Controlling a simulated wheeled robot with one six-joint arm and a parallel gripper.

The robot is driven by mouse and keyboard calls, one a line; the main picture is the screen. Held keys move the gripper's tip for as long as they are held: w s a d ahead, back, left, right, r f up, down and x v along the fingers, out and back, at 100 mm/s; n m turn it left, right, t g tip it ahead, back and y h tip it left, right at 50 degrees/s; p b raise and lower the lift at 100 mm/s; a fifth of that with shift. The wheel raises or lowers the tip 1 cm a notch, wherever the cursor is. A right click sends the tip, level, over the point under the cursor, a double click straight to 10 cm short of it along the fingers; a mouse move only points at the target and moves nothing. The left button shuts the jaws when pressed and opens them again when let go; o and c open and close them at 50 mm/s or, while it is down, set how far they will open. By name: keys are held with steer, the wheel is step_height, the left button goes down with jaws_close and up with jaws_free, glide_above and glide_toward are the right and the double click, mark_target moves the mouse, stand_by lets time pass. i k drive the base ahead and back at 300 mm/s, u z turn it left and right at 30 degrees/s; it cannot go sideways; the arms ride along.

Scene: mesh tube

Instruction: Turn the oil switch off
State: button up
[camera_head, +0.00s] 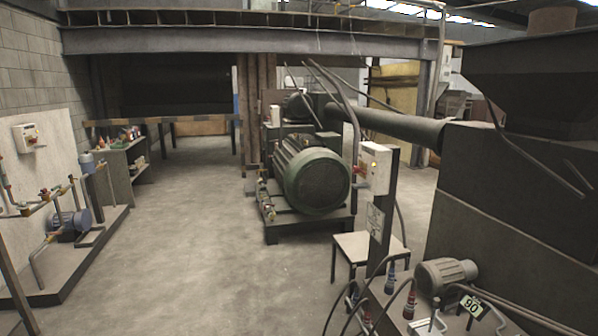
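No switch in view carries a readable "oil" label. A white control box (375,168) is fixed to the top of a dark post at right of centre, with a small red part on its left side. A second, smaller white box (28,137) with a small red part is mounted on the pale panel at the far left. Both are too small to tell whether they are on or off. My gripper is not in view.
A large green motor (318,182) stands on a dark base in the middle. A small table (357,246) stands by the post. Hoses and a grey motor (446,272) fill the lower right. Blue pump pipework (72,222) stands left. The concrete floor (190,250) between is clear.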

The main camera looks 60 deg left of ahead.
mark_target(356, 169)
steer(key=u, duration=2.35)
steer(key=k, duration=1.05)
steer(key=u, duration=1.1)
steer(key=i, duration=2.1)
steer(key=z, duration=0.35)
steer(key=i, duration=1.65)
steer(key=z, duration=0.6)
steer(key=i, duration=1.75)
steer(key=z, duration=1.6)
steer(key=i, duration=1.15)
steer(key=z, duration=1)
